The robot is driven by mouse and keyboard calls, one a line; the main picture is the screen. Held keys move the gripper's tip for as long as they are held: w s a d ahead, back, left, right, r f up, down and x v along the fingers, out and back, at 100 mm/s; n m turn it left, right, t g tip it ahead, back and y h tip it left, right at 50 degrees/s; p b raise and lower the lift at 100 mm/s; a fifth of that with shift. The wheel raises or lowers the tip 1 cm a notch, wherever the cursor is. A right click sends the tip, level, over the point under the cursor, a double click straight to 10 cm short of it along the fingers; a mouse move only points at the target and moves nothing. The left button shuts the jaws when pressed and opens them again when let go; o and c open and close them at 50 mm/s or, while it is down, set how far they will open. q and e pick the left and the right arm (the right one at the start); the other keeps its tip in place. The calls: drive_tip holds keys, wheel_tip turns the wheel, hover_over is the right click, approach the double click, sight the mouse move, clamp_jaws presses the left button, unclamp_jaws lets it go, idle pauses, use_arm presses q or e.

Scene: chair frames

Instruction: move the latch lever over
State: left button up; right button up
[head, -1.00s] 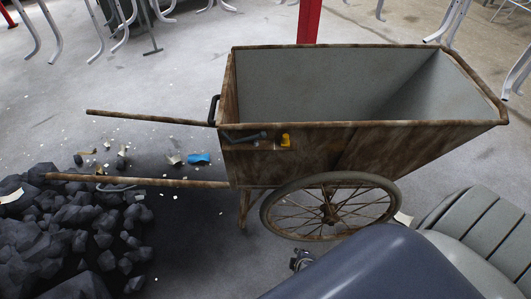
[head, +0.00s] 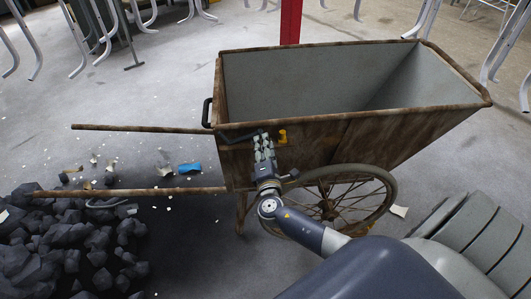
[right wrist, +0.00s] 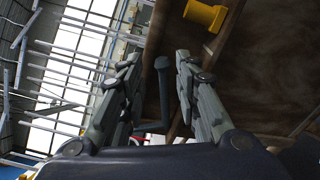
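The latch lever is a dark bar (head: 243,136) on the wooden side of the cart (head: 345,145), near its left end. A yellow catch (head: 283,136) sits to its right. My right gripper (head: 264,140) is at the cart side, covering part of the lever. In the right wrist view, my right gripper (right wrist: 158,62) is open, with the dark lever (right wrist: 162,85) between its fingers and gaps showing on both sides. The yellow catch (right wrist: 205,14) is above and right of the fingers. My left gripper is not in view.
The spoked wheel (head: 328,205) is below and right of my right gripper. Two wooden handles (head: 140,128) reach left from the cart. Black rocks (head: 70,245) and litter lie on the floor at left. Metal chair frames (head: 85,40) stand behind.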

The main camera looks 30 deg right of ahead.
sight(248, 137)
drive_tip(key=b+x, duration=0.2)
drive_tip(key=x, duration=0.3)
drive_tip(key=shift+w+d+f, duration=0.15)
drive_tip(key=c, duration=0.6)
drive_tip(key=shift+o, duration=0.2)
